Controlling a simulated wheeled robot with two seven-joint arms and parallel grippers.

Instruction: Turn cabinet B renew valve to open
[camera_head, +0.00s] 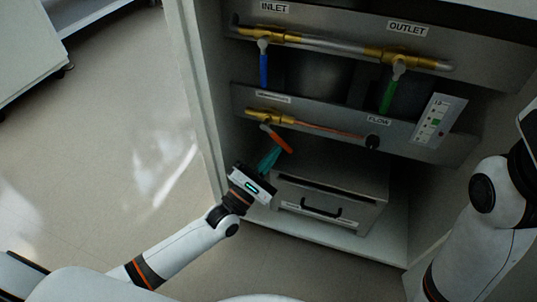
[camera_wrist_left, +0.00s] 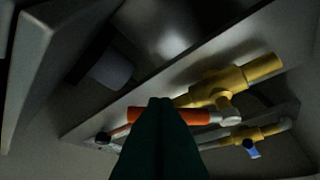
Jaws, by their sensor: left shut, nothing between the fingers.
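The valve with the orange-red handle (camera_head: 280,142) has a brass body (camera_head: 264,116) on the lower panel. Its handle slants down and to the right in the head view. In the left wrist view the orange handle (camera_wrist_left: 200,117) lies across the picture, its middle hidden by my fingers, with the brass body (camera_wrist_left: 222,84) above it. My left gripper (camera_head: 275,152) has its teal fingers shut and empty, tips close beside the handle; it also shows in the left wrist view (camera_wrist_left: 161,101). I cannot tell whether they touch the handle. The label above this valve is too small to read. My right gripper is out of view.
Above are the INLET valve with a blue handle (camera_head: 264,70) and the OUTLET valve with a green handle (camera_head: 388,96), both hanging down. A dark FLOW knob (camera_head: 372,142) sits to the right. A drawer box (camera_head: 330,195) stands below. The cabinet's left wall (camera_head: 198,95) is near my gripper.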

